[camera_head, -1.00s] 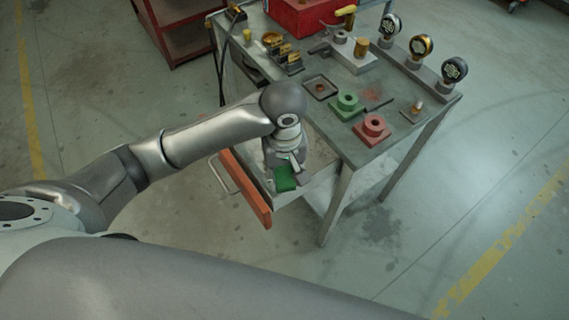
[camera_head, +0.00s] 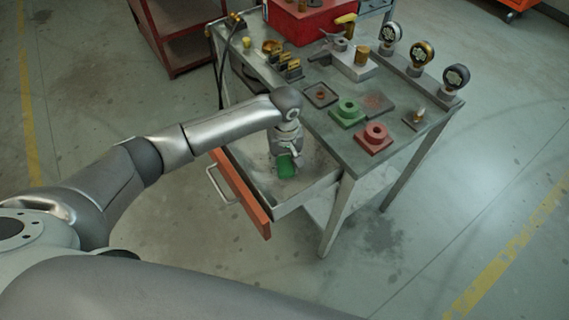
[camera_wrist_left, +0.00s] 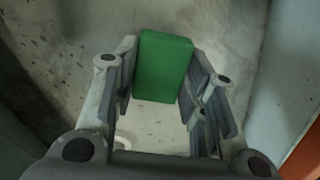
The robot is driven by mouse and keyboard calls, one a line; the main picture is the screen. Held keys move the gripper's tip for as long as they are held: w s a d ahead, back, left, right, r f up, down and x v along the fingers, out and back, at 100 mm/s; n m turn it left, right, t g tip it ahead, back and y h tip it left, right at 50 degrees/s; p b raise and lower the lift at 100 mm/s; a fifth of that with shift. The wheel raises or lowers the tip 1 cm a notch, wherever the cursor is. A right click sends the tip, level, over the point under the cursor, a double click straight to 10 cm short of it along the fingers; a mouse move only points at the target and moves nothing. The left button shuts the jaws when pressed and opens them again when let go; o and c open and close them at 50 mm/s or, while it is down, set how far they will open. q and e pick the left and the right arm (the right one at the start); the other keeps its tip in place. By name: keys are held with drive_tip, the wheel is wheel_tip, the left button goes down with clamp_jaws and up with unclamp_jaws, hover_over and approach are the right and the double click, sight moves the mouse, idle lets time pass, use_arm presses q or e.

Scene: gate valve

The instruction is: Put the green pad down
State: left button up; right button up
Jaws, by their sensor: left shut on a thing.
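The green pad (camera_head: 286,167) is a small green block held by my left gripper (camera_head: 288,158) over the open drawer (camera_head: 262,190) at the bench's near-left side. In the left wrist view the pad (camera_wrist_left: 164,66) sits between the two fingers of the left gripper (camera_wrist_left: 163,85), which are shut on it. Pale speckled drawer floor (camera_wrist_left: 160,130) shows below and around the pad. I cannot tell whether the pad touches the drawer floor. My right gripper is not in view.
The bench top (camera_head: 352,158) carries a green flanged block (camera_head: 347,112), a red flanged block (camera_head: 374,139), a dark square tray (camera_head: 320,95) and several gauges. The drawer's orange front (camera_head: 240,190) stands pulled out, with bare drawer floor around the gripper.

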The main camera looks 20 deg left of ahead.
sight(285, 165)
use_arm(q)
drive_tip(key=shift+f, duration=0.45)
drive_tip(key=shift+f, duration=0.1)
drive_tip(key=o, duration=0.8)
wheel_tip(285, 165, up, 12)
drive_tip(key=p, duration=0.1)
idle(0.4)
